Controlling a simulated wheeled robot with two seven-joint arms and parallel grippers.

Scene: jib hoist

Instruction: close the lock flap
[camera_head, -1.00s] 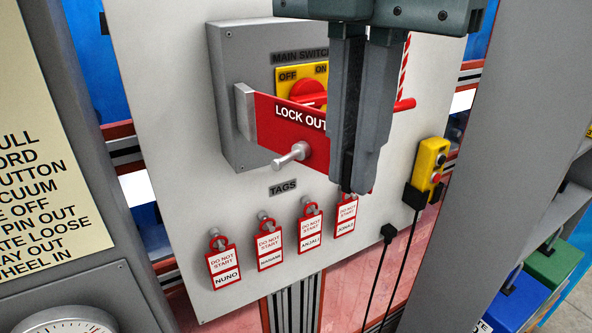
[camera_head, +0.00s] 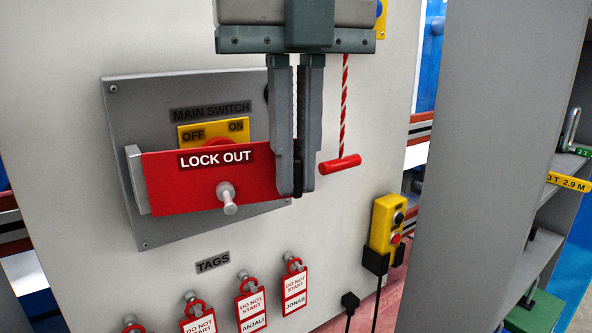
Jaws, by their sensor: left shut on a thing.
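The lock flap (camera_head: 185,185) is a red plate marked LOCK OUT, with a metal knob (camera_head: 227,197) on its front. It is hinged at its left edge on the grey main switch box (camera_head: 130,95). It lies across the lower part of the yellow OFF/ON plate (camera_head: 188,134) and hides most of the red switch handle. My left gripper (camera_head: 298,192) reaches down from above, its fingers shut on the flap's free right end. Whether the flap touches the box is hidden. My right gripper is not in view.
A red pull handle (camera_head: 340,165) hangs on a striped cord close right of the fingers. A yellow button box (camera_head: 385,223) is lower right. Several red tags (camera_head: 294,286) hang below. A grey upright (camera_head: 478,150) and shelves stand at the right.

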